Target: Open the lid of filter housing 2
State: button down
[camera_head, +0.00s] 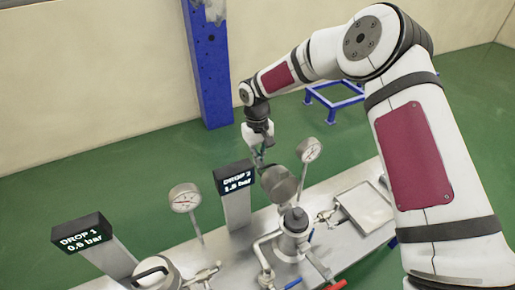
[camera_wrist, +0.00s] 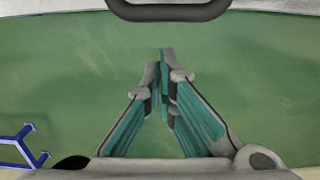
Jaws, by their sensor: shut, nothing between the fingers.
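Filter housing 2 (camera_head: 292,247) is a metal vessel at the front of the bench, right of the "DROP 2" display. Its round metal lid (camera_head: 279,185) is swung up and stands tilted above and behind the housing, leaving a dark-topped part (camera_head: 295,218) exposed in the opening. My gripper (camera_head: 259,162) is behind the raised lid, near its upper left side. In the wrist view my gripper's fingers (camera_wrist: 165,55) are shut and empty. Whether my gripper touches the lid is unclear.
The "DROP 2" display (camera_head: 235,195) and a dial gauge (camera_head: 309,150) stand close to the lid. Another gauge (camera_head: 184,198), the "DROP 1" display (camera_head: 85,240) and housing 1's handled lid (camera_head: 155,272) are left. Red (camera_head: 337,285) and blue (camera_head: 293,283) valve handles are in front.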

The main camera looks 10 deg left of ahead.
jog(key=shift+s+d+r, duration=0.35)
jog(key=shift+s+r, duration=0.15)
jog(key=shift+r, duration=0.3)
jog(key=shift+s+d+r, duration=0.3)
jog(key=shift+s+r, duration=0.2)
jog(key=shift+r, duration=0.25)
jog(key=r+p, duration=0.1)
jog(key=s+d+r+p, duration=0.1)
jog(key=r, duration=0.1)
jog(key=shift+s, duration=0.2)
